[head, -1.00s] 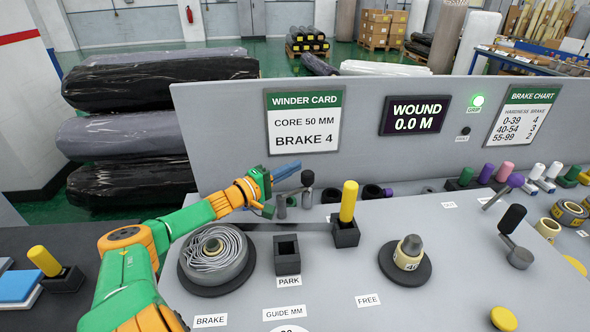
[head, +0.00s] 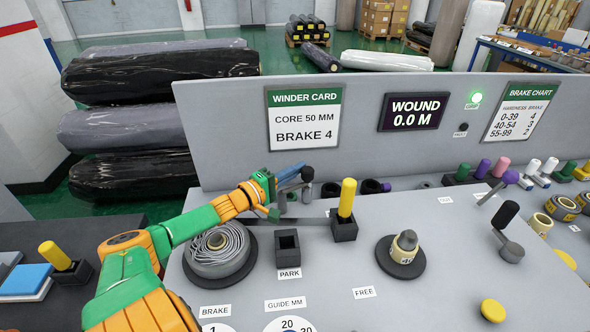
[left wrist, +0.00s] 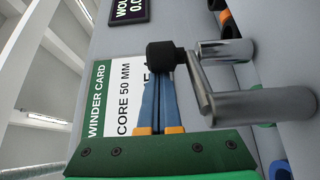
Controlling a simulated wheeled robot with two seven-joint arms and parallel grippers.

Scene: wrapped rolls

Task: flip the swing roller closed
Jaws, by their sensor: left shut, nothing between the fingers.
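The swing roller stands at the back of the grey panel. Its black knob (head: 307,174) sits upright beside my left fingertips. My left gripper (head: 294,171) is shut and empty. Its blue fingers (left wrist: 158,100) end right at the knob; I cannot tell whether they touch it. The arm partly hides the roller's base in the head view. My right gripper is not in view.
A wound grey roll (head: 218,255) has a strip running right to a yellow-handled block (head: 345,225). An empty PARK socket (head: 287,245) is in front. A cone spindle (head: 402,250) and a black-handled crank (head: 507,220) stand to the right. An upright signboard (head: 390,160) closes the back.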

